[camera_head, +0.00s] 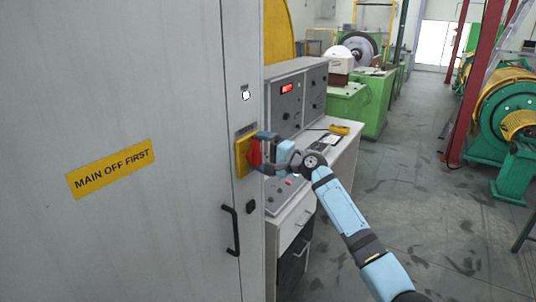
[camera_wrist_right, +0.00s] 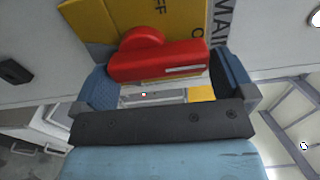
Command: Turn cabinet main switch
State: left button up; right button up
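The main switch is a red rotary handle (camera_head: 254,153) on a yellow plate (camera_head: 242,157), on the narrow right part of the grey cabinet front. My right gripper (camera_head: 265,151) is right at the handle in the head view and partly covers it. In the right wrist view, the red handle (camera_wrist_right: 158,60) lies crosswise between the two spread blue-grey fingers of my right gripper (camera_wrist_right: 165,80). Small gaps seem to show at both ends of the handle; contact is hard to tell. The yellow plate (camera_wrist_right: 92,18) is behind it. My left gripper is out of view.
A black door handle (camera_head: 231,230) sticks out below the switch. A yellow "MAIN OFF FIRST" sign (camera_head: 111,169) is on the cabinet door. A control desk (camera_head: 300,190) stands close on the right. Open floor (camera_head: 420,190) lies further right.

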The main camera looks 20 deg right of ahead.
jog(key=b+v, duration=0.3)
jog(key=v, duration=1)
jog(key=shift+s+d, duration=0.25)
jog(key=shift+s, duration=0.05)
jog(key=s+a+f+n+g+h, duration=0.15)
jog(key=s+f, duration=0.25)
jog(key=f, duration=0.5)
jog(key=s+a+f+n+h, duration=0.25)
jog(key=s+f, duration=0.25)
jog(key=f, duration=0.4)
jog(key=s+a+f+n+h, duration=0.1)
jog(key=s+a+f, duration=0.25)
jog(key=f, duration=0.55)
jog(key=s+a+f+n+h, duration=0.1)
jog(key=s+a+f+n, duration=0.1)
jog(key=s, duration=0.6)
jog(key=s+a+f+n+g+h, duration=0.1)
jog(key=s+a+f+n, duration=0.1)
jog(key=s+f, duration=0.5)
jog(key=s+a+f+n, duration=0.2)
jog(key=s+f+n, duration=0.2)
jog(key=s, duration=0.6)
jog(key=shift+s+f+n+g+h, duration=0.25)
jog(key=shift+f+n+g+h, duration=0.05)
jog(key=shift+f+g+h, duration=0.1)
